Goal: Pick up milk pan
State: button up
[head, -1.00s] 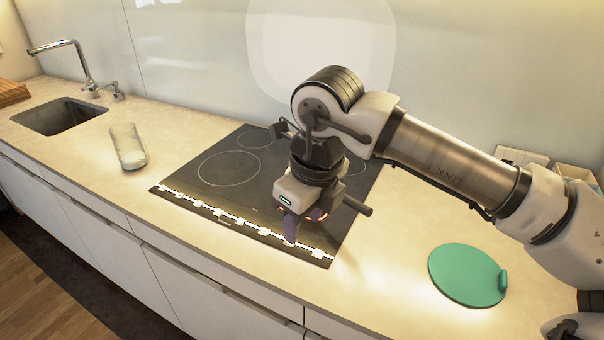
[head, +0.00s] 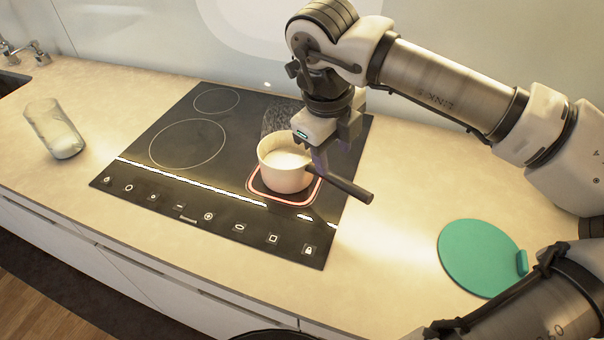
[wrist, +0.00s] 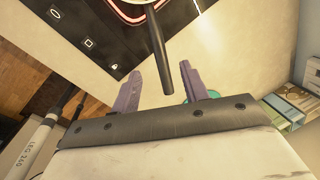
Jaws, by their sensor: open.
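The milk pan (head: 283,172) is cream-coloured with a dark handle (head: 345,184) and stands upright on a lit, red-edged burner at the right of the cooktop. Something white is inside it. The handle points right and slightly toward the front. My gripper (head: 322,158) is open and empty, just behind and above the handle near the pan's right side. In the wrist view, the purple fingers (wrist: 160,88) are spread, and the handle (wrist: 157,50) runs into the gap between them in the picture. I cannot tell the height difference. The pan's rim is cut off there.
A clear glass (head: 53,130) with white contents stands left of the black cooktop (head: 190,180). A green round lid or board (head: 480,257) lies on the right of the counter (head: 395,160). Counter between cooktop and green disc is clear.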

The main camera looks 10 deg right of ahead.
aim_at(336, 177)
jog(key=f, duration=0.2)
jog(key=f+b, duration=0.1)
jog(key=shift+w+d+f, duration=0.25)
jog(key=shift+f, duration=0.05)
jog(key=shift+w+d+f+b, duration=0.1)
jog(key=shift+d+f+b, duration=0.15)
jog(key=shift+f, duration=0.6)
jog(key=shift+d+f+b, duration=0.1)
jog(key=shift+f+b, duration=0.15)
jog(key=shift+f, duration=0.6)
jog(key=shift+w+d+f+b, duration=0.1)
jog(key=shift+d+f+b, duration=0.15)
jog(key=shift+f, duration=0.6)
jog(key=shift+a, duration=0.1)
jog(key=shift+c, duration=0.5)
grip_shut()
jog(key=shift+r, duration=0.1)
